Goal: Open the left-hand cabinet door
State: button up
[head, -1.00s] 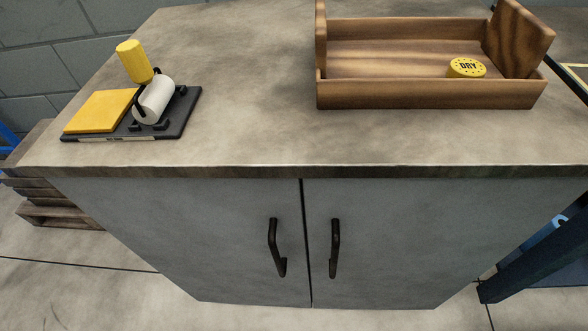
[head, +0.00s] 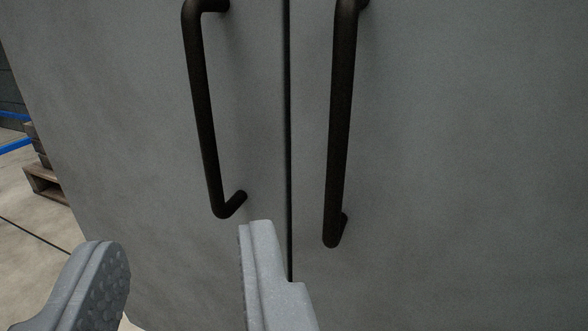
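The left-hand cabinet door (head: 120,130) is grey and shut, its edge meeting the right-hand door (head: 460,150) at a dark vertical seam. The left door's handle (head: 203,110) is a dark upright bar, bent in to the door at both ends. My gripper (head: 178,245) shows at the bottom of the view with its two grey fingers spread wide apart and nothing between them. The fingertips appear just below the left handle's lower end, the right finger near the seam. I cannot tell how far they are from the door.
The right door's handle (head: 341,120) is a similar dark bar, close to the right of the seam. A wooden pallet stack (head: 47,182) stands on the floor beyond the cabinet's left edge. Pale floor (head: 35,240) shows at the lower left.

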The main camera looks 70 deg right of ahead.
aim_at(204, 124)
jog(key=b+x, duration=0.3)
jog(key=x, duration=1)
jog(key=shift+w+d, duration=0.15)
jog(key=shift+d, duration=0.2)
